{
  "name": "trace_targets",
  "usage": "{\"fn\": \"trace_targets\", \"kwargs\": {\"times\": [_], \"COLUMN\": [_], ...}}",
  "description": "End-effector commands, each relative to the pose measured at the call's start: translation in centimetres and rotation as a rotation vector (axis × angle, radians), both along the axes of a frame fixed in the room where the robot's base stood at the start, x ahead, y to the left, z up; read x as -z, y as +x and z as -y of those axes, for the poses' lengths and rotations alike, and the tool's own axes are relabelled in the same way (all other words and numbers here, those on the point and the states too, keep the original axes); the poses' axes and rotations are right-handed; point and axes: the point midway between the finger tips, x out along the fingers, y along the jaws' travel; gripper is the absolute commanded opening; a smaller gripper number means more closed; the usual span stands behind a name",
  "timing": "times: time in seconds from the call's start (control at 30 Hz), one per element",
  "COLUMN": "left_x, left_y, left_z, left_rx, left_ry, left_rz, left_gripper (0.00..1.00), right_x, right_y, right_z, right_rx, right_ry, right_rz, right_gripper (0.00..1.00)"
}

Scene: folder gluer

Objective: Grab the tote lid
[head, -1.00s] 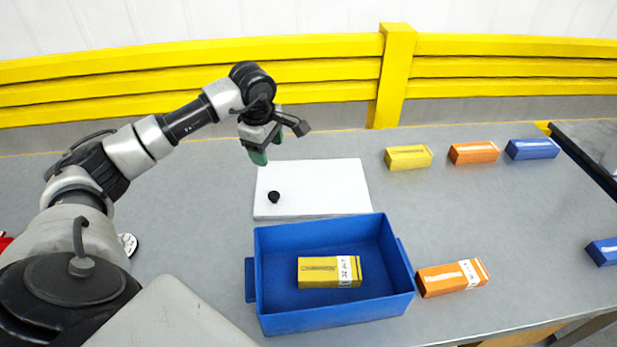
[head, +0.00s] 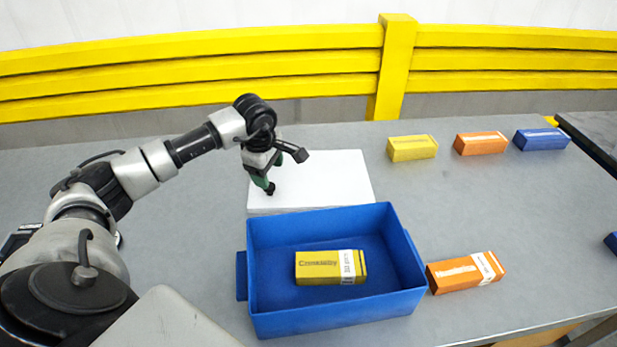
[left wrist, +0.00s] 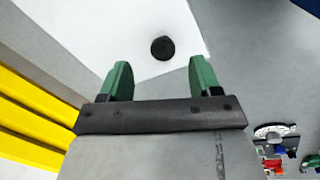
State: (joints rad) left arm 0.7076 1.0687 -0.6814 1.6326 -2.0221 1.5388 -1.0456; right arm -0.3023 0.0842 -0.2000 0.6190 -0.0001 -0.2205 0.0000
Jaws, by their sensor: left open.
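The tote lid (head: 325,182) is a flat white panel lying on the grey table behind the blue tote. It has a small round black knob (left wrist: 162,48), which shows in the left wrist view ahead of the fingertips and between their lines. My left gripper (head: 266,186) is over the left part of the lid with its green fingers pointing down at the knob. In the left wrist view the two green fingers (left wrist: 160,78) are apart with nothing between them. In the head view the fingers partly hide the knob (head: 270,191). My right gripper is not in view.
The blue tote (head: 335,315) stands open in front of the lid with a yellow box (head: 330,267) inside. An orange box (head: 465,272) lies right of it. Yellow, orange and blue boxes (head: 541,139) stand at the back right. A yellow barrier (head: 200,70) runs behind the table.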

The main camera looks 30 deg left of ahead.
Motion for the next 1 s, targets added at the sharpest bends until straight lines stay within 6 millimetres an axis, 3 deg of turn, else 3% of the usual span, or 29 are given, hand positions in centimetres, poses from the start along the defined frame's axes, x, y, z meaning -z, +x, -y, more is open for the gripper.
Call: {"fn": "trace_targets", "kwargs": {"times": [0.23, 0.5, 0.77, 1.0], "left_x": [2.0, 5.6, 6.1, 6.0], "left_y": [0.1, 0.5, 0.5, 0.5], "left_z": [-0.3, -0.8, -0.9, -0.9], "left_rx": [-0.001, 0.0, 0.0, 0.0], "left_ry": [-0.001, 0.0, 0.001, 0.001], "left_rz": [-0.004, -0.001, 0.001, 0.001], "left_gripper": [0.63, 0.63, 0.63, 0.3], "right_x": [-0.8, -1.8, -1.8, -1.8], "right_y": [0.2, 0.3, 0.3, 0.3], "right_z": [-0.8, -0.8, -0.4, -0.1], "right_rx": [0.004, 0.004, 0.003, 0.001], "right_ry": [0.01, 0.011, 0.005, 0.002], "right_rz": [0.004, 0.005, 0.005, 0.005], "right_gripper": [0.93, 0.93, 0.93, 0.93]}}
